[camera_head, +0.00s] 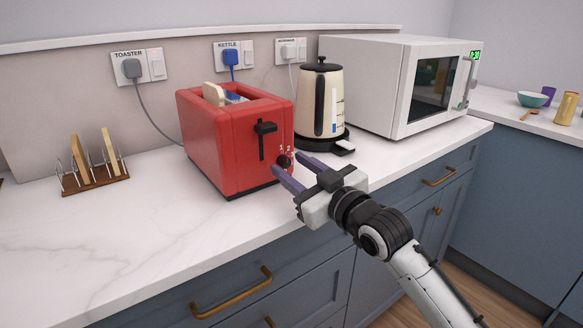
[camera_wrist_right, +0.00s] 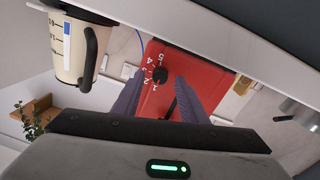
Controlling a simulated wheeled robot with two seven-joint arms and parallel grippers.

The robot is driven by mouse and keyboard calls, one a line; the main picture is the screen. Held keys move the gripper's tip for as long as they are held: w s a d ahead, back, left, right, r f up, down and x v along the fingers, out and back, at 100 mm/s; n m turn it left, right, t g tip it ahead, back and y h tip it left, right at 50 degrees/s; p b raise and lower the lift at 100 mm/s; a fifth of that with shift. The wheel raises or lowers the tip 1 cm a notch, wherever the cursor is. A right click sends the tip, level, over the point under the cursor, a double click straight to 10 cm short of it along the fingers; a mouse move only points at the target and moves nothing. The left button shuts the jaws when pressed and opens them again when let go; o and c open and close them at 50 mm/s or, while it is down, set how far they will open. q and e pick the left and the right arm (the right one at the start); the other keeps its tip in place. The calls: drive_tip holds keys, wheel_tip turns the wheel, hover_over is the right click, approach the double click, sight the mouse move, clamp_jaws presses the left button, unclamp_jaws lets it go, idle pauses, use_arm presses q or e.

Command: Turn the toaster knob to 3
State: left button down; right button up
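The red toaster (camera_head: 215,140) stands on the counter, with a slice of bread (camera_head: 213,93) sticking up from its top. Its dark knob (camera_head: 284,160) is low on the end face, below and right of the black lever (camera_head: 265,140). In the wrist view the knob (camera_wrist_right: 160,76) has white numbers 1 to 5 around it; I cannot tell which one it points at. My right gripper (camera_head: 286,163) is open, its two purple fingers pointing at the knob. In the wrist view the fingers lie on either side of it; contact is not clear. My left gripper is not in view.
A cream kettle (camera_head: 321,105) on a black base stands close right of the toaster, near my right gripper. A white microwave (camera_head: 365,85) is farther right. A toast rack (camera_head: 92,165) stands at left. The counter's front left (camera_head: 100,240) is clear.

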drive_tip(key=shift+w+a, duration=0.25)
drive_tip(key=shift+w, duration=0.15)
drive_tip(key=shift+c, duration=0.3)
